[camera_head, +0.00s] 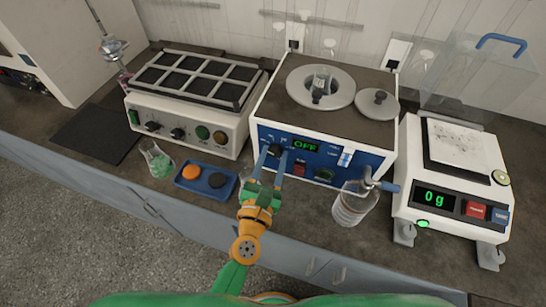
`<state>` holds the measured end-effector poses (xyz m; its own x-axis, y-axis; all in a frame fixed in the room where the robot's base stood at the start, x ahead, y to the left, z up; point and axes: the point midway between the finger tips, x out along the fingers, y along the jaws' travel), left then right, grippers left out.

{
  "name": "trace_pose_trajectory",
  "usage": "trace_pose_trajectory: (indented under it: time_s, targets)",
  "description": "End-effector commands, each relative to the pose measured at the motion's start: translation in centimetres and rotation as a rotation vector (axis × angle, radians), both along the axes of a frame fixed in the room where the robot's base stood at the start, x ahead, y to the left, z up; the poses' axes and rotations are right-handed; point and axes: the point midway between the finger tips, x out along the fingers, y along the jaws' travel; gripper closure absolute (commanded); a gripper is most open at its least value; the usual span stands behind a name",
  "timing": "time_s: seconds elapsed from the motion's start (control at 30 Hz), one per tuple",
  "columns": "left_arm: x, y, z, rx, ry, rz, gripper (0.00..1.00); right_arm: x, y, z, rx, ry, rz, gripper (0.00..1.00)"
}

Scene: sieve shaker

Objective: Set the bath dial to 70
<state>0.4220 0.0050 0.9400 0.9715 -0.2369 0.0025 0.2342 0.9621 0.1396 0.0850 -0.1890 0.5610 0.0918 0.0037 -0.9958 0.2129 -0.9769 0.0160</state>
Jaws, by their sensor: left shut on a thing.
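The water bath (325,118) is a white box with a blue front panel, in the middle of the counter. Its green display (306,147) reads OFF. The bath dial (275,150) is a dark knob at the left of the blue panel. My left gripper (271,157) reaches up to the panel with its fingers on either side of the dial, shut on it. The fingers partly hide the dial and its scale, and its setting is too small to read. My right gripper is not in view.
A shaker (190,130) stands left of the bath, and a balance (440,205) reading 0g stands right. A blue tray (190,187) with an orange and a dark disc, a flask (158,163) and a glass beaker (350,208) sit near the counter's front edge.

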Motion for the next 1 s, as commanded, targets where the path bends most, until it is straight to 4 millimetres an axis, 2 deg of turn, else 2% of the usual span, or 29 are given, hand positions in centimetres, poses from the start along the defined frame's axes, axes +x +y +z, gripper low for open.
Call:
trace_pose_trajectory:
  time_s: [0.6,1.0]
  targets:
    - [0.00,0.01,-0.11,0.394,-0.128,0.000,1.00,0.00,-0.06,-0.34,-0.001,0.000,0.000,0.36]
    - [0.03,0.05,-0.08,0.540,-0.176,0.001,1.00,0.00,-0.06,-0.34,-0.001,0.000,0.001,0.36]
